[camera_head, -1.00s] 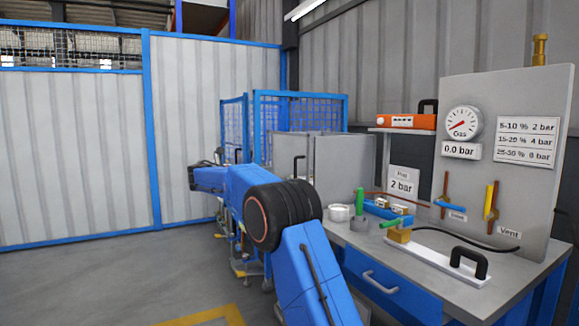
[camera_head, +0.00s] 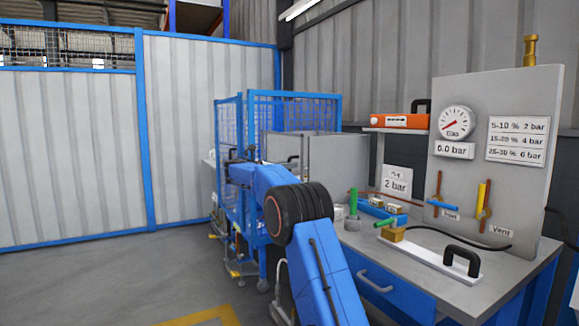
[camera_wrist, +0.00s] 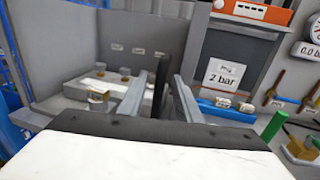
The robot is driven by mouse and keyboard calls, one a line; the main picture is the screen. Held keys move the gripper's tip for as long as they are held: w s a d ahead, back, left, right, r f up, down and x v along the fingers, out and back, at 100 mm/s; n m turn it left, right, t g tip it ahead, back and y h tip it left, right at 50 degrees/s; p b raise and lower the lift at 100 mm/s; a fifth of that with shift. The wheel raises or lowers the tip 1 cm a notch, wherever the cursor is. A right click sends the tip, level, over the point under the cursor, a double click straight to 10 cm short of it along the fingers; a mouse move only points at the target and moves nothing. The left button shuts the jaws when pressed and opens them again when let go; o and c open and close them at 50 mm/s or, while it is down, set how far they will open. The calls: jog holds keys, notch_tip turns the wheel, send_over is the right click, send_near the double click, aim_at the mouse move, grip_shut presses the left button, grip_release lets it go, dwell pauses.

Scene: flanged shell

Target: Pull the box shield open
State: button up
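The box shield (camera_head: 338,172) is a set of grey panels at the back left of the bench; it also shows in the wrist view (camera_wrist: 71,45), with an open-looking interior. A dark upright bar, probably its black handle (camera_wrist: 160,85), shows between my fingers. My gripper (camera_wrist: 164,80) has its two grey fingers apart, one on each side of that bar. I cannot tell whether they touch it. In the head view my arm hides the lower left of the box, and the fingertips are not clear there.
A white fixture with brass parts (camera_wrist: 95,92) sits inside the box. A blue mesh cage (camera_head: 292,107) stands behind it. To the right are the "2 bar" sign (camera_head: 396,183), green-handled valves (camera_head: 353,200) and a gauge panel (camera_head: 530,125). Open floor lies left.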

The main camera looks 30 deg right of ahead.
jog(key=shift+w+d, duration=0.1)
jog(key=shift+d, duration=0.4)
grip_shut()
jog(key=shift+a, duration=0.1)
